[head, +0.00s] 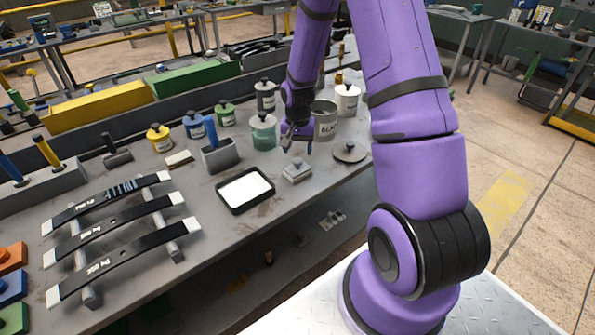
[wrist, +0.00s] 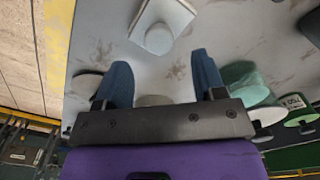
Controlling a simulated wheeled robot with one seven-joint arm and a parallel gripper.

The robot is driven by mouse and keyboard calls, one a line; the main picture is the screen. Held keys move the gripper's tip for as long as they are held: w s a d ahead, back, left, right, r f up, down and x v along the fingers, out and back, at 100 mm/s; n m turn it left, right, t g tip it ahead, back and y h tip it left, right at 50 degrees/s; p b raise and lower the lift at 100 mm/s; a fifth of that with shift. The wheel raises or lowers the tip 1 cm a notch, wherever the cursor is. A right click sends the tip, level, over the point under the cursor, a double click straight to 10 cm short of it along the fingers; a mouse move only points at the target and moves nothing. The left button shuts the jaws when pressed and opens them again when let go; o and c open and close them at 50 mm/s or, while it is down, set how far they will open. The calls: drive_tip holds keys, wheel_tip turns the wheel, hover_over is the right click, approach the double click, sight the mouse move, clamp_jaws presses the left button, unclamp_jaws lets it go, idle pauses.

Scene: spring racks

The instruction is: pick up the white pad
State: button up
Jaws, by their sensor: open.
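A pale, light grey-white block with a round knob (head: 297,171) lies on the bench near its front edge; it also shows at the top of the wrist view (wrist: 162,26). A flat white surface (head: 246,187) fills a black-rimmed tray left of it. I cannot tell for certain which one is the white pad. My gripper (head: 297,149) points down, just behind the knobbed block in the head view. In the wrist view its two blue fingers (wrist: 163,75) are apart, with nothing held between them. The block lies beyond the fingertips, apart from them.
A green jar (head: 263,133) stands left of my gripper and a grey can (head: 326,122) behind it to the right. A round lid (head: 350,152) lies right of the block. A grey holder (head: 220,156) stands behind the tray. Bare bench lies around the block.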

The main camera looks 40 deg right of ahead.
sight(298, 160)
drive_tip(key=f, duration=0.5)
drive_tip(key=shift+s+a, duration=0.2)
drive_tip(key=shift+a, duration=0.05)
drive_tip(key=c, duration=1)
